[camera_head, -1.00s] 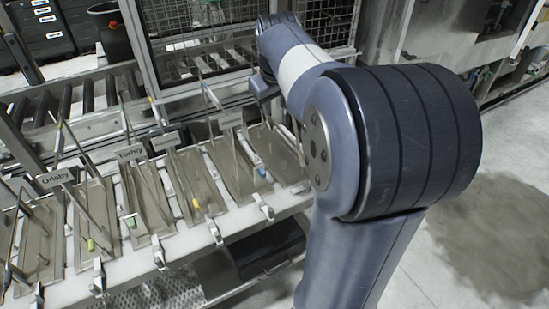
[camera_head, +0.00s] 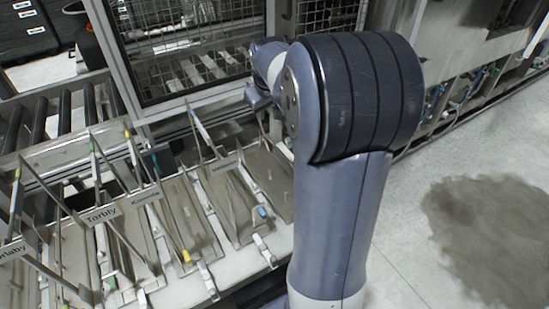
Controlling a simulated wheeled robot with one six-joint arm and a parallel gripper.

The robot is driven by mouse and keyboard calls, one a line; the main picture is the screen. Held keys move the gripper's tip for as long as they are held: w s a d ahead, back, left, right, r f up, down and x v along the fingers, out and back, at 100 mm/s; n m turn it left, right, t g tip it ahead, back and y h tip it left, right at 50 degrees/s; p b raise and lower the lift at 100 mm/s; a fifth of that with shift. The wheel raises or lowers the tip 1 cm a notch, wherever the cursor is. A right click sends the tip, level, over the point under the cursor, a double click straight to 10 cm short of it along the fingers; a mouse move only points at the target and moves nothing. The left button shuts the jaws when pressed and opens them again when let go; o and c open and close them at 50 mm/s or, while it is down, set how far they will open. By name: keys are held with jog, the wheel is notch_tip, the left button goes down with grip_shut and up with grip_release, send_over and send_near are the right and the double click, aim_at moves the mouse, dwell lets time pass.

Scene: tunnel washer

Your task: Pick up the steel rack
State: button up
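I cannot tell which is the steel rack of the task. The rightmost steel rack (camera_head: 240,205) lies nearest my arm, and part of that end of the row is hidden behind the arm. My arm rises at the middle right and reaches away toward the mesh guard. Its far wrist part shows near the back of the bench. My gripper's fingers are hidden behind my arm, so I see neither them nor anything held.
A framed mesh guard (camera_head: 180,60) stands behind the bench. A roller conveyor (camera_head: 62,110) runs at the back left. Machinery with hoses (camera_head: 470,85) lines the back right. Open pale floor with a dark stain (camera_head: 490,235) lies at the right.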

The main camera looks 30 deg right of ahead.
jog(key=shift+f, duration=0.25)
dwell(0.4)
jog(key=shift+c, duration=0.4)
grip_shut()
dwell(1.0)
jog(key=shift+r, duration=0.15)
